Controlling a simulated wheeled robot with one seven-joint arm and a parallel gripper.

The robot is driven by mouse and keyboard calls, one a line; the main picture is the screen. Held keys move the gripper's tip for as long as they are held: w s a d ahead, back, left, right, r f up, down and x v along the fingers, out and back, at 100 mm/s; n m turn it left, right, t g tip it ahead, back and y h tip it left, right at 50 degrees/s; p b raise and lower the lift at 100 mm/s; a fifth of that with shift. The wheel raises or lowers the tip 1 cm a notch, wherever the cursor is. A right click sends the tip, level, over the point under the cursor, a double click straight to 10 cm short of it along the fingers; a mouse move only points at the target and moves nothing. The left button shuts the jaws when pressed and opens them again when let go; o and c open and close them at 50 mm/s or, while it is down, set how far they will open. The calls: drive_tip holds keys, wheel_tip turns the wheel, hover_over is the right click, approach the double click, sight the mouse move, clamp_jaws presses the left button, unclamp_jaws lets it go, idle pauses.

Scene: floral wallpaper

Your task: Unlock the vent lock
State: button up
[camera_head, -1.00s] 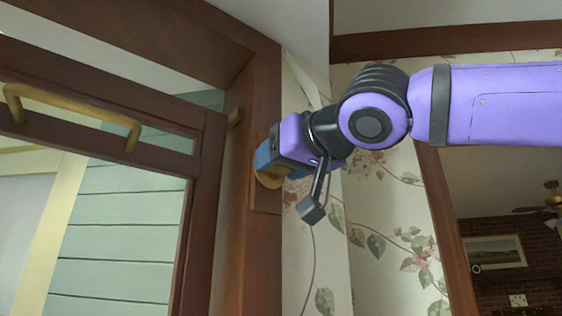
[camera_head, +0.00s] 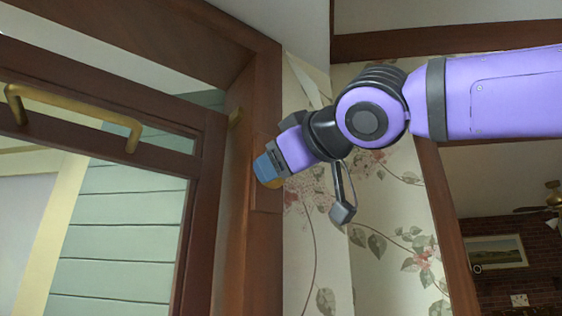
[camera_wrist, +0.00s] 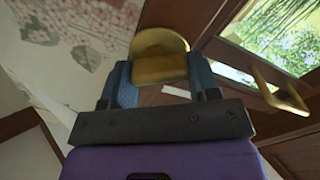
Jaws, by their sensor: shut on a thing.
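The vent lock is a rounded brass piece (camera_wrist: 160,58) on the brown wooden window frame. In the wrist view it sits between the two blue fingers of my gripper (camera_wrist: 158,88), which are shut on it. In the head view my gripper (camera_head: 266,168) reaches the frame's side post from the right, tilted, and its blue fingers hide most of the brass piece. The window sash (camera_head: 200,200) with its glass pane is to the left of the post. I cannot tell from these views whether the lock is turned.
A long brass handle (camera_head: 75,110) runs along the sash's top rail; it also shows in the wrist view (camera_wrist: 278,92). Floral wallpaper (camera_head: 385,215) lies right of the post, close beside my gripper.

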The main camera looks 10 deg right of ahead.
drive_tip(key=n, duration=0.6)
drive_tip(key=shift+a+f, duration=0.1)
drive_tip(key=n, duration=0.5)
drive_tip(key=shift+f+n, duration=0.15)
drive_tip(key=shift+n, duration=0.25)
drive_tip(key=o, duration=0.9)
drive_tip(key=shift+s, duration=0.15)
drive_tip(key=v, duration=1)
drive_tip(key=shift+s, duration=0.25)
